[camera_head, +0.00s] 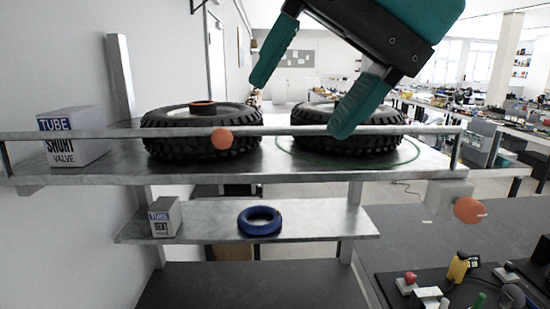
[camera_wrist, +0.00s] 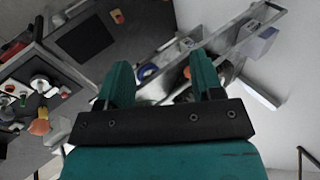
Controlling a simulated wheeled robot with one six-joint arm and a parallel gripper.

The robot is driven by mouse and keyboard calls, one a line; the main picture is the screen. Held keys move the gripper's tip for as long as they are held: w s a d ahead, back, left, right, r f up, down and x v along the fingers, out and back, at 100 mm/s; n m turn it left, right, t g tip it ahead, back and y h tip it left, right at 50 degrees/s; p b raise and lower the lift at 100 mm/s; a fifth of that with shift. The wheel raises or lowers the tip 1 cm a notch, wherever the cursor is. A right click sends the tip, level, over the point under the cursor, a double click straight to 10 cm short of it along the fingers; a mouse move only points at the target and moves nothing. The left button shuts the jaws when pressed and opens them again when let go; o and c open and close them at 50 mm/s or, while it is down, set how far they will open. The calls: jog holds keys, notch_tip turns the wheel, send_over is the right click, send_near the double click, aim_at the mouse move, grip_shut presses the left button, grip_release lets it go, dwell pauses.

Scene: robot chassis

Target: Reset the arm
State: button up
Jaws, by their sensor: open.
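My gripper (camera_head: 312,103) reaches in from the top of the head view, tilted down and to the left. Its two green fingers are spread apart with nothing between them. One finger hangs in front of the right tyre (camera_head: 385,144) and hides part of it. The left tyre (camera_head: 190,143) lies flat on the upper metal shelf (camera_head: 270,174), with an orange-rimmed dark piece (camera_head: 203,107) at its middle. In the wrist view my gripper (camera_wrist: 162,82) is also open and empty, with the shelf tilted beyond it.
A valve box (camera_head: 76,155) stands at the upper shelf's left end, behind a front rail (camera_head: 270,132). The lower shelf (camera_head: 330,222) bears a small box (camera_head: 165,217) and a blue ring (camera_head: 260,221). A dark table (camera_head: 475,235) with several small parts is at lower right.

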jog(key=s+d+f+n+b, duration=0.1)
jog(key=d+f+b, duration=0.3)
jog(key=f, duration=0.9)
jog(key=s+d+f+n+h+b, duration=0.1)
jog(key=d+f+n+b, duration=0.3)
jog(key=f, duration=0.9)
jog(key=s+d+f+n+g+h+b, duration=0.1)
jog(key=d+f+b, duration=0.3)
jog(key=f, duration=0.9)
jog(key=n+b, duration=0.1)
jog(key=b, duration=0.2)
jog(key=shift+d+n, duration=0.2)
jog(key=shift+n, duration=0.2)
jog(key=shift+w, duration=0.1)
